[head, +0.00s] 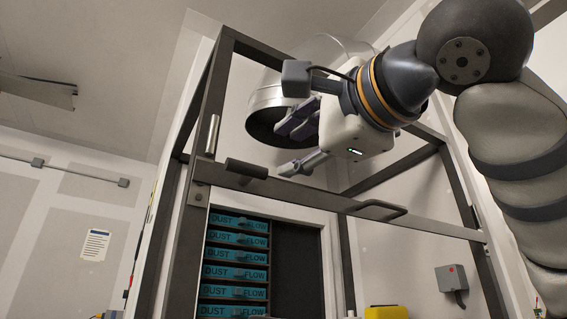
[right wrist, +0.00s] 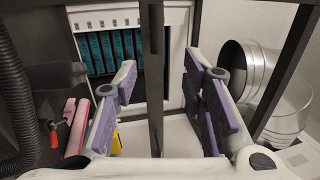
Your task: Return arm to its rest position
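My right arm comes in from the right in the head view, raised high. My right gripper (head: 293,145) hangs in front of the upper part of a dark metal frame, near its front crossbar. Its purple-padded fingers are apart, and the right wrist view shows them (right wrist: 165,105) spread wide with nothing held between them. A dark post of the frame (right wrist: 152,70) runs through the gap in that view, beyond the fingers; I cannot tell its distance. My left gripper is not in view.
The frame's crossbar (head: 340,206) carries a dark handle. A silver duct (head: 270,97) sits behind the gripper. Teal "DUST FLOW" drawers (head: 236,255) stand below. A yellow object (head: 386,312) and a grey wall box (head: 452,278) are lower right. A black ribbed hose (right wrist: 14,95) is at left in the wrist view.

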